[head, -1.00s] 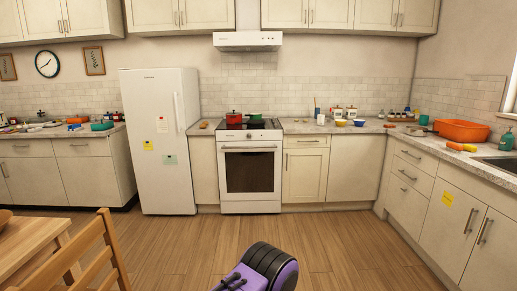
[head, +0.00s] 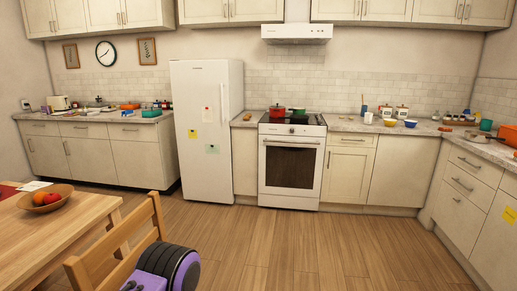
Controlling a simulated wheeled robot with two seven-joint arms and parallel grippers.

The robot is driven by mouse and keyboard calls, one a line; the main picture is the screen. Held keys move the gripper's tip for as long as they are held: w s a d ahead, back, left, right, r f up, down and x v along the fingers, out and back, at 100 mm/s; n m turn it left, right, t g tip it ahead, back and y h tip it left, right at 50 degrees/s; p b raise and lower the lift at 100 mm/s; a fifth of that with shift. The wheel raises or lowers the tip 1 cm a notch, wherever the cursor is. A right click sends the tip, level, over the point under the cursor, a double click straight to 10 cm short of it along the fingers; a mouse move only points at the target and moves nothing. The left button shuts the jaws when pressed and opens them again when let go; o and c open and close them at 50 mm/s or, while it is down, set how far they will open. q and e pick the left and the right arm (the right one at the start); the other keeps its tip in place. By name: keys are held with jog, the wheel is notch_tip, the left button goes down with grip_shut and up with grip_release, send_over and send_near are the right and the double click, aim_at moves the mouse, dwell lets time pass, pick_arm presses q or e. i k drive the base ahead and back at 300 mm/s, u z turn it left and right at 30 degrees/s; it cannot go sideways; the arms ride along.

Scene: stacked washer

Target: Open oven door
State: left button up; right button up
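The white oven (head: 290,165) stands in the counter run at the back, right of the fridge. Its door (head: 291,168) has a dark window and looks closed, with a horizontal handle (head: 292,142) along the top edge. A red pot (head: 278,112) and a green pot (head: 298,113) sit on its cooktop. Neither of my grippers shows in the head view. A purple and black part of mine shows at the bottom left of centre, well short of the oven.
A wooden table (head: 75,215) with a fruit bowl (head: 45,200) is at the left front. A wooden chair (head: 110,255) stands beside it. The white fridge (head: 208,130) is left of the oven. The wood floor (head: 300,245) before the oven is clear.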

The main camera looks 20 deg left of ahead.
aim_at(289, 165)
jog(key=i, duration=4.6)
jog(key=z, duration=0.15)
